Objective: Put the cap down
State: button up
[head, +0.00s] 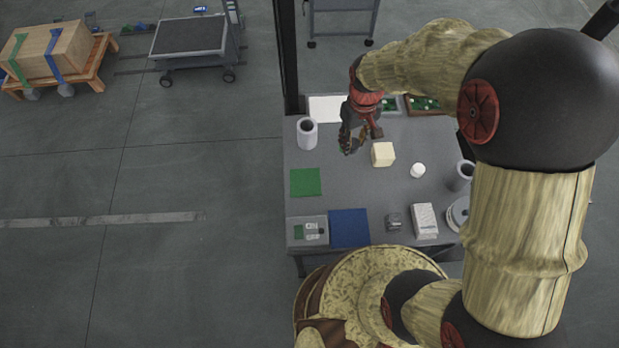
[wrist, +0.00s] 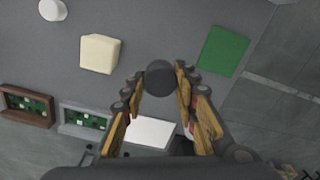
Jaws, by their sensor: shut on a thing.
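The cap is a dark round disc (wrist: 160,77) between the two fingertips of my gripper (wrist: 161,72) in the wrist view. My gripper is shut on it, with a finger on each side. In the head view my gripper (head: 360,141) hangs over the back part of the grey table (head: 345,190), between a grey cylinder and a cream block. I cannot make out the cap clearly in the head view. In the wrist view it shows against bare grey tabletop; its height above the table is hard to tell.
A cream block (head: 383,154) stands right of my gripper, a hollow grey cylinder (head: 307,133) left. A green mat (head: 305,182) and a blue mat (head: 349,228) lie front left. A white round piece (head: 418,170) stands right. Bare tabletop lies in the middle.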

jog(key=shift+s+a+f+n, duration=0.15)
jog(key=shift+s+a, duration=0.2)
jog(key=shift+s, duration=0.1)
jog(key=shift+s+a+f+n, duration=0.15)
jog(key=shift+s+a, duration=0.15)
jog(key=shift+s, duration=0.15)
jog(key=s+a+f+b, duration=0.1)
jog(key=a+f+b, duration=0.15)
jog(key=a, duration=0.45)
send_over(305, 180)
jog(key=f, duration=0.6)
jog(key=shift+d, duration=0.35)
jog(key=shift+a+f, duration=0.3)
jog(key=shift+f, duration=0.05)
jog(key=shift+a+f+b, duration=0.15)
jog(key=shift+f+b, duration=0.65)
jog(key=shift+f, duration=0.85)
jog(key=shift+s+f, duration=0.1)
jog(key=shift+f, duration=0.1)
jog(key=o, duration=0.9)
